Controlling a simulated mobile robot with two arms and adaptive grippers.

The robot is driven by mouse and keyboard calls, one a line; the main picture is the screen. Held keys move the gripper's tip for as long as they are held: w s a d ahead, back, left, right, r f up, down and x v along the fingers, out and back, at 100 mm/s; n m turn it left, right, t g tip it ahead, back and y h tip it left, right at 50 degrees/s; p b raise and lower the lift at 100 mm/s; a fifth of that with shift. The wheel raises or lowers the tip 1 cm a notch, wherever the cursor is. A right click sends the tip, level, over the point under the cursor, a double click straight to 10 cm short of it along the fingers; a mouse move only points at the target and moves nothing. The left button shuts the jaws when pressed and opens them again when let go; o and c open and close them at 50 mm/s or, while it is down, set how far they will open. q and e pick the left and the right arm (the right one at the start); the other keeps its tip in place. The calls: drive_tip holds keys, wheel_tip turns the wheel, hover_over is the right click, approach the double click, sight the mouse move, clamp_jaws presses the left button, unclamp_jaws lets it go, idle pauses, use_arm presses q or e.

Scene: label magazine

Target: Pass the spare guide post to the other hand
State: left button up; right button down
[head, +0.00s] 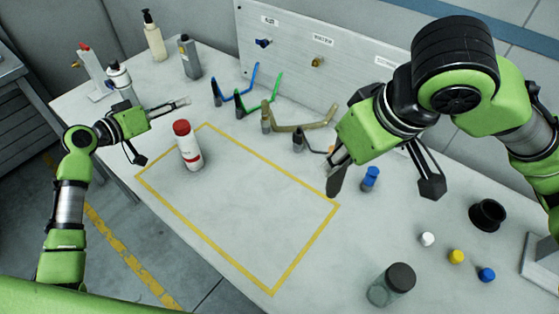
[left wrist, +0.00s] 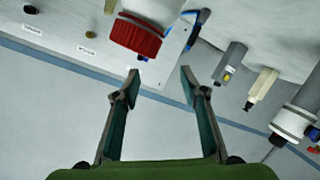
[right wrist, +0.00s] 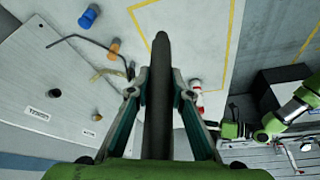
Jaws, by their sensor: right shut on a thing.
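The spare guide post (right wrist: 158,100) is a long dark grey rod with a tapered end. In the right wrist view it stands between the fingers of my right gripper (right wrist: 160,92), which is shut on it. In the head view my right gripper (head: 338,168) is low over the right part of the table, and the post is hard to tell from the dark fingers. My left gripper (head: 181,104) is open and empty, well to the left of the right one and beyond the red-capped bottle. The left wrist view shows its two fingers (left wrist: 160,76) apart with nothing between them.
A white bottle with a red cap (head: 188,150) stands inside the yellow outline (head: 226,253). Coloured bent arms on short posts (head: 240,108) stand before the labelled panel (head: 312,50). A blue knob (head: 371,178), small caps (head: 456,256) and a jar (head: 392,288) lie right.

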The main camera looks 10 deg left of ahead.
use_arm(q)
drive_tip(key=w+d+r+m+h, duration=0.2)
drive_tip(key=d+r+m, duration=0.4)
drive_tip(key=d+r, duration=0.15)
drive_tip(key=m+g+h, duration=0.5)
drive_tip(key=m+g, duration=0.7)
approach(340, 182)
drive_tip(key=w+a+f, duration=0.1)
drive_tip(key=w+f, duration=0.1)
drive_tip(key=x, duration=1.1)
drive_tip(key=shift+s+d, duration=0.25)
